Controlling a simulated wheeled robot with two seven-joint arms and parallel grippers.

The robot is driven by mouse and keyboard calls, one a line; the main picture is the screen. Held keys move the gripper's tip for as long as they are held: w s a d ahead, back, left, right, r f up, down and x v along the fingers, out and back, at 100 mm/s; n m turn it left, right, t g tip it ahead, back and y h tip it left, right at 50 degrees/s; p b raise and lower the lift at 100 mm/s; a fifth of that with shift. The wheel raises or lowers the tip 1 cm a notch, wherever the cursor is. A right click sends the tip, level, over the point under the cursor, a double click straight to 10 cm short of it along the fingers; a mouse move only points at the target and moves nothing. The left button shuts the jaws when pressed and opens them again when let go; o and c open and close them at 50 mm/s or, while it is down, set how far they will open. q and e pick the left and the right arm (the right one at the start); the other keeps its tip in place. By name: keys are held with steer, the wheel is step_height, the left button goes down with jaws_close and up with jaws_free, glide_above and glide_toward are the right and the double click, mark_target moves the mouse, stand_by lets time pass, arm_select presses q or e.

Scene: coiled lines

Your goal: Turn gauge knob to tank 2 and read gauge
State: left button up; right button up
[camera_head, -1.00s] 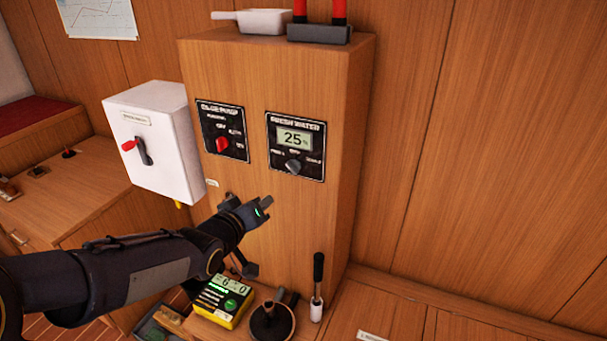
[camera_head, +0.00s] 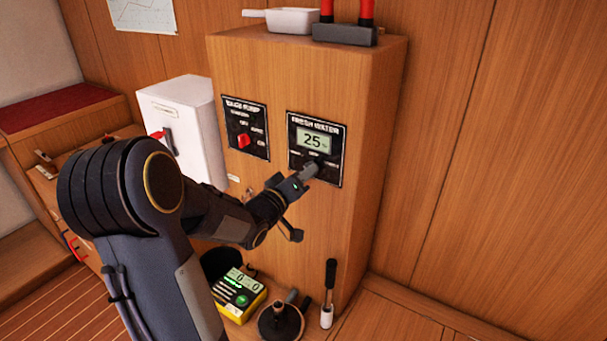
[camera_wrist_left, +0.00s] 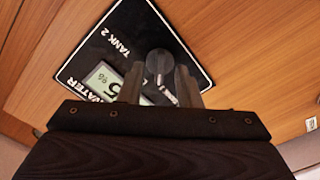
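The black FRESH WATER gauge panel (camera_head: 333,177) is on the front of the wooden cabinet. Its display (camera_head: 313,141) reads 25 %. The grey gauge knob (camera_wrist_left: 158,62) shows in the left wrist view, near the TANK 2 label (camera_wrist_left: 107,41). In the head view the gripper covers most of the knob. My left gripper (camera_head: 309,171) is at the lower part of the panel. In the wrist view its two fingers (camera_wrist_left: 158,84) are apart, one on each side of the knob's line. I cannot tell if they touch it. My right gripper is not in view.
The BILGE PUMP panel with a red knob (camera_head: 243,140) is left of the gauge. A white switch box (camera_head: 200,125) is further left. Below stand a yellow meter (camera_head: 240,290) and a black-handled tool (camera_head: 329,285). The wall to the right is clear.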

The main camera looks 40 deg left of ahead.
arm_select(q)
steer(key=shift+w, duration=0.15)
jaws_close()
